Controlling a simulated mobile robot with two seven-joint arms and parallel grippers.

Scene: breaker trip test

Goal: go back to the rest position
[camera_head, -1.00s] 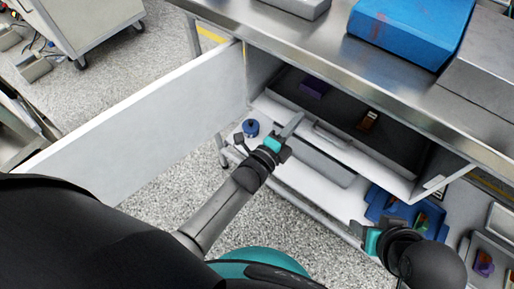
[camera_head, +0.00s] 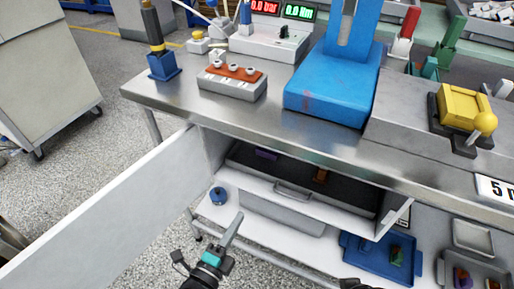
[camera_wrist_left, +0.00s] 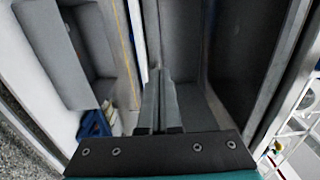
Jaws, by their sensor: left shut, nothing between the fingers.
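My left gripper (camera_head: 233,232) is low in the head view, in front of the open cabinet under the bench. Its fingers are together with nothing between them. In the left wrist view the two dark fingers (camera_wrist_left: 160,100) also lie side by side, empty. Only a dark tip of what looks like my right gripper (camera_head: 362,285) shows at the bottom edge of the head view; its jaws cannot be read. The drawer (camera_head: 293,190) in the cabinet is pulled out, with a purple block (camera_head: 266,154) and an orange-brown piece (camera_head: 321,176) inside.
The white cabinet door (camera_head: 110,215) stands open at the left. A steel bench (camera_head: 180,105) carries a blue block (camera_head: 330,90), a grey box with a yellow part (camera_head: 465,108) and several devices. A blue tray (camera_head: 365,260) lies on the lower shelf.

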